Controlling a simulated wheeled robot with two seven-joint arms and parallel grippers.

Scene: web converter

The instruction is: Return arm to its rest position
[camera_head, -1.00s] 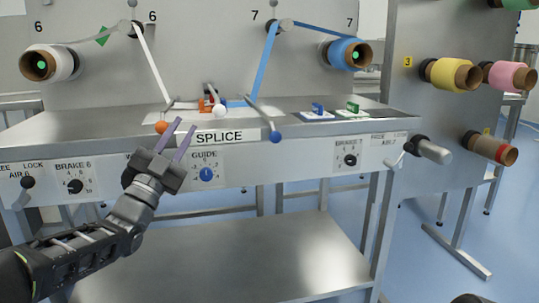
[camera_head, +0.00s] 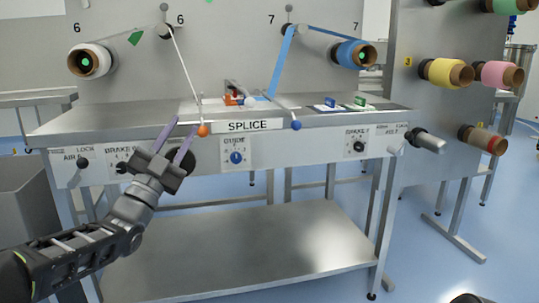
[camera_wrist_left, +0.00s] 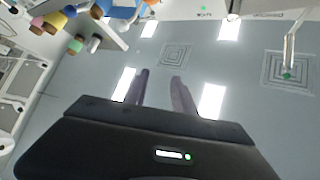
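My left gripper (camera_head: 178,140) is raised in front of the splice bench (camera_head: 120,118), left of the SPLICE label (camera_head: 249,126). Its two purple-grey fingers point up and stand apart with nothing between them. In the left wrist view the same fingers (camera_wrist_left: 160,90) are apart and empty against the ceiling. An orange-tipped lever (camera_head: 203,130) shows just right of the fingertips; I cannot tell whether they touch. My right gripper is not in view; a small dark shape at the bottom right edge is unclear.
A blue-tipped lever (camera_head: 296,125) and the GUIDE knob (camera_head: 236,157) are on the bench front. A white roll (camera_head: 88,60) and a blue roll (camera_head: 352,53) hang above. A rack with coloured rolls (camera_head: 440,72) stands right. A lower shelf (camera_head: 240,245) is bare.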

